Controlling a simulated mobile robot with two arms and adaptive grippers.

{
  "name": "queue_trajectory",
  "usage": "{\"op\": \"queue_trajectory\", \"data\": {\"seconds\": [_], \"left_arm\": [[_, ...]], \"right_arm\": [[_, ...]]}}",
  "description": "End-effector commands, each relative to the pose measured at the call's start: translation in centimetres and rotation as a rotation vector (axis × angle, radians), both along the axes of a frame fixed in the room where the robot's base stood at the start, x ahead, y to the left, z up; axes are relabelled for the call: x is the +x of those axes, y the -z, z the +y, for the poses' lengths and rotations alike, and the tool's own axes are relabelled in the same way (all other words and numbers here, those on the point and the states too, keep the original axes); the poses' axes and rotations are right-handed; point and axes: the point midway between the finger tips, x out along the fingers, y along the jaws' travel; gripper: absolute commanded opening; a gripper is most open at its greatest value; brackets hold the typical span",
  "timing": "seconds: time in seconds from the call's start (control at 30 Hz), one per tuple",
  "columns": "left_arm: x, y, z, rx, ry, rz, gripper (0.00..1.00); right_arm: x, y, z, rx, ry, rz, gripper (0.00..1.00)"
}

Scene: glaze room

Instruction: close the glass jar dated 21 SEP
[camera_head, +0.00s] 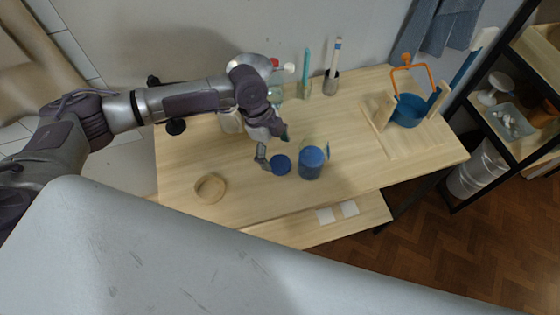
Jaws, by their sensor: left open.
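A jar with blue contents (310,164) stands upright near the table's front middle. A thin greenish clear edge shows at its right side; I cannot tell if it is a lid. A round flat blue piece (281,165), perhaps a lid or another jar's top, is just left of the jar. No date is readable. My left gripper (273,149) comes in from above, with its fingers spread and empty. One fingertip is beside the blue piece's left edge; whether they touch is unclear. My right gripper is not in view.
The wooden table (245,200) holds a tan ring (211,187) at left, and cups with brushes (331,82) at the back. A blue bucket with an orange handle (409,110) stands on the right. Pale cards (325,215) lie on the lower front ledge.

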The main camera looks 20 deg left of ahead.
Motion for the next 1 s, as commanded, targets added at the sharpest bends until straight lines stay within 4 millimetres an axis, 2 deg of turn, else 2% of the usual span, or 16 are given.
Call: {"op": "queue_trajectory", "data": {"seconds": [0.03,0.1,0.3,0.63,0.67,0.9,1.0], "left_arm": [[-0.2,0.5,-0.1,0.002,0.0,0.005,0.91],[-0.2,1.5,-0.4,0.002,0.0,0.005,0.91],[-0.3,3.7,-0.9,0.0,0.001,0.002,0.91],[-0.3,3.9,-0.9,0.001,0.0,0.002,0.91],[-0.3,3.9,-0.9,0.001,0.0,0.002,0.89],[-0.3,3.8,-0.9,0.001,0.0,0.002,0.51],[-0.3,3.8,-0.9,0.001,0.0,0.002,0.51]], "right_arm": [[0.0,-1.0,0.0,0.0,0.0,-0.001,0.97],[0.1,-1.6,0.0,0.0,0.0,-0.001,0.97],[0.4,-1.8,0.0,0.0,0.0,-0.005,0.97],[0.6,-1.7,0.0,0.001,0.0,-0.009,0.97],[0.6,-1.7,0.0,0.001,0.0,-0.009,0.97],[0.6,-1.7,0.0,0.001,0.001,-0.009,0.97],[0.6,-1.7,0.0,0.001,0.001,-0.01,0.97]]}}
